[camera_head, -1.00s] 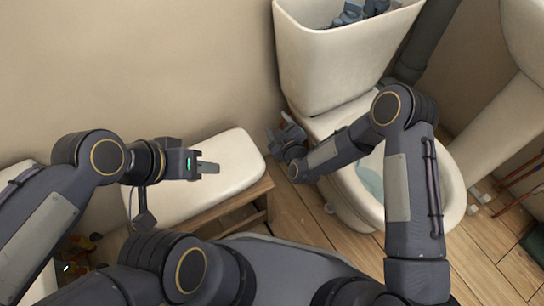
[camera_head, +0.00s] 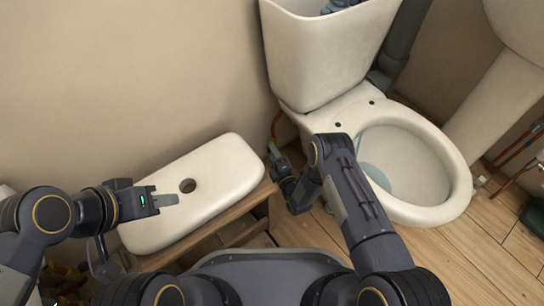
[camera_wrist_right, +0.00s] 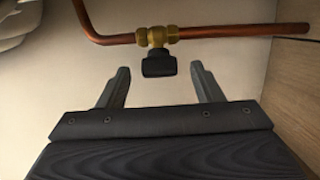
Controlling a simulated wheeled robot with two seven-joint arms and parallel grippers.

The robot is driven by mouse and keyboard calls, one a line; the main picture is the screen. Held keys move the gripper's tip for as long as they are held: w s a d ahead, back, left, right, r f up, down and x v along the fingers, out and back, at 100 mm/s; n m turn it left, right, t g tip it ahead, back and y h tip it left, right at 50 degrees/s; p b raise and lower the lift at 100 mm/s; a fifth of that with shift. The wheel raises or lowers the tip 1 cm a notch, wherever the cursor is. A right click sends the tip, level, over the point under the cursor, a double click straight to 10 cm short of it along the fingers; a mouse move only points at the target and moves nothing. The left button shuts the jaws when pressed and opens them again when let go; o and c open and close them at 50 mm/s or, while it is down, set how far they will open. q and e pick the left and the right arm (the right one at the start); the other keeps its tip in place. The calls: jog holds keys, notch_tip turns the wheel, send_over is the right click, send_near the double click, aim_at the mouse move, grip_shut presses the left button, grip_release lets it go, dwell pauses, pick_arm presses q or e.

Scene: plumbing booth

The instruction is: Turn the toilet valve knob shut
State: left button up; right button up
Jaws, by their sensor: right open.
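The black valve knob (camera_wrist_right: 159,65) hangs below a brass valve body (camera_wrist_right: 157,36) on a copper pipe (camera_wrist_right: 235,31), close to the wall, in the right wrist view. My right gripper (camera_wrist_right: 160,72) is open, with one fingertip on each side of the knob in the picture. A gap shows on both sides, and I see no contact. In the head view my right gripper (camera_head: 276,158) is low beside the toilet (camera_head: 320,122), and the knob cannot be made out there. My left gripper (camera_head: 166,199) is over the white lid; its finger gap does not show.
The white tank lid (camera_head: 220,165) with a round hole lies on a wooden bench (camera_head: 232,212) to the left. The toilet tank (camera_head: 325,60) is open on top, and its bowl is right of my right arm. A wooden surface (camera_wrist_right: 292,85) borders the right wrist view.

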jog(key=shift+w+a, duration=0.2)
jog(key=shift+w, duration=0.2)
jog(key=c, duration=1)
jog(key=m+t, duration=0.2)
jog(key=f+m+t, duration=0.1)
jog(key=m+t, duration=0.1)
jog(key=m, duration=0.1)
jog(key=o, duration=1)
